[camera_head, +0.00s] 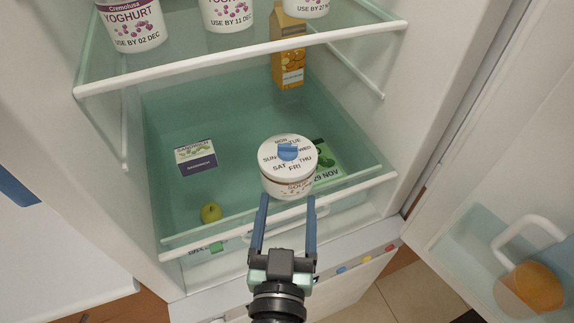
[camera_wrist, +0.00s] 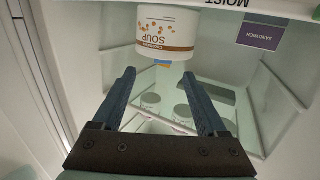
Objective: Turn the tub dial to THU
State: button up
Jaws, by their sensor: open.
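A white soup tub (camera_head: 287,188) stands at the front of the fridge's lower level. Its lid carries day names in a ring around a blue dial (camera_head: 288,152). THU is at the lid's right, between WED and FRI. I cannot clearly tell which day the dial points to.
A glass shelf (camera_head: 240,56) with yoghurt tubs (camera_head: 133,28) hangs above and behind. A juice carton (camera_head: 288,55), a sandwich pack (camera_head: 196,157), a green apple (camera_head: 210,212) and a green-labelled pack (camera_head: 326,158) surround the tub. The open door (camera_head: 510,140) is at right.

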aim_at(287, 151)
jog(key=shift+t, duration=0.3)
jog(key=w, duration=0.4)
jog(key=w+p, duration=0.1)
jog(key=w, duration=0.7)
jog(key=shift+w+d+r+p, duration=0.1)
jog(key=shift+w+r+p, duration=0.2)
jog(key=shift+p, duration=0.1)
jog(key=shift+s, duration=0.1)
grip_shut()
jog(key=shift+f, duration=0.1)
